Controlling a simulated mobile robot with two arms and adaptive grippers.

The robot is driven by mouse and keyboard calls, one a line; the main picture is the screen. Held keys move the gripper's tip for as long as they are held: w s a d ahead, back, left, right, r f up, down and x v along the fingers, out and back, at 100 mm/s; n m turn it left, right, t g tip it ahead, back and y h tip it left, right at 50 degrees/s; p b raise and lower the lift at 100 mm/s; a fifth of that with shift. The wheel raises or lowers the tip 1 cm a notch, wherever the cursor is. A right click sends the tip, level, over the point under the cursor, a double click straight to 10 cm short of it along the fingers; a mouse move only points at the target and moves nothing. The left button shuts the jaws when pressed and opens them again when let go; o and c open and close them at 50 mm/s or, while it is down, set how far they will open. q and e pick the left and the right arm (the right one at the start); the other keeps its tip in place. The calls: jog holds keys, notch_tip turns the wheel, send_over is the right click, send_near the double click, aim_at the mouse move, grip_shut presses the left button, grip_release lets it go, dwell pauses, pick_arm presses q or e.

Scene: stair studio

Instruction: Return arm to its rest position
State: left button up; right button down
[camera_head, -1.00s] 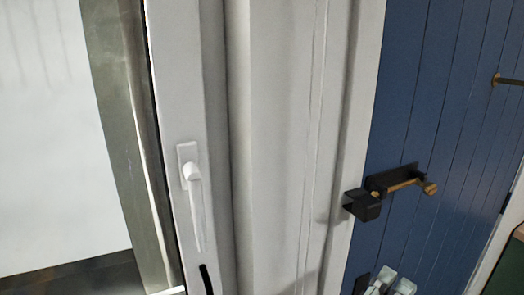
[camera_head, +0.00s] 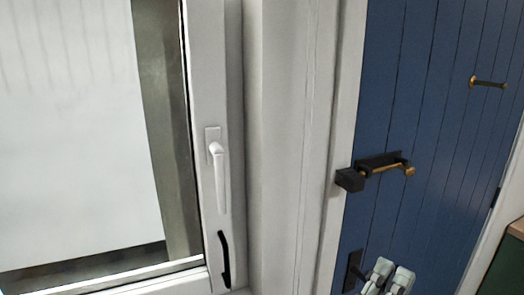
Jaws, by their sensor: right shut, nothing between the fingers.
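My right gripper (camera_head: 388,277) shows at the bottom edge of the head view, in front of the lower part of the blue door (camera_head: 425,120). Its two pale fingers are close together and hold nothing. The arm behind it is out of the picture. My left gripper is not in view.
A black and brass latch (camera_head: 378,168) sits on the door's left edge, above the gripper. A dark plate (camera_head: 352,270) is just left of it. A window with a white handle (camera_head: 218,175) stands at left. A green cabinet (camera_head: 503,265) is at the lower right.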

jog(key=w+a+f+n+t+y, duration=0.15)
jog(key=a+n+t+y, duration=0.35)
jog(key=n+y, duration=0.65)
jog(key=w+a+r+n+t+y, duration=0.1)
jog(key=w+a+n+t+y, duration=0.15)
jog(key=a+n+y, duration=0.65)
notch_tip(320, 180, down, 19)
jog(key=n+g+y, duration=0.7)
jog(key=n+g, duration=0.3)
jog(key=s+d+f+g+h, duration=0.2)
jog(key=d+f+g, duration=0.1)
jog(key=f, duration=0.3)
jog(key=s+d+f+g+h, duration=0.2)
jog(key=s+d+f, duration=0.1)
jog(key=f, duration=0.3)
jog(key=s+d+f+m+g+h, duration=0.2)
jog(key=s+d+f+g+h, duration=0.35)
jog(key=s+d+f, duration=0.4)
notch_tip(320, 180, down, 25)
jog(key=s+d+g, duration=0.2)
jog(key=s, duration=0.1)
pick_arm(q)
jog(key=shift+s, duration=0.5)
pick_arm(e)
jog(key=s+d+f+g, duration=0.1)
jog(key=s+d+f, duration=0.2)
jog(key=s+f, duration=1.3)
jog(key=shift+s+f, duration=0.2)
jog(key=shift+s, duration=0.2)
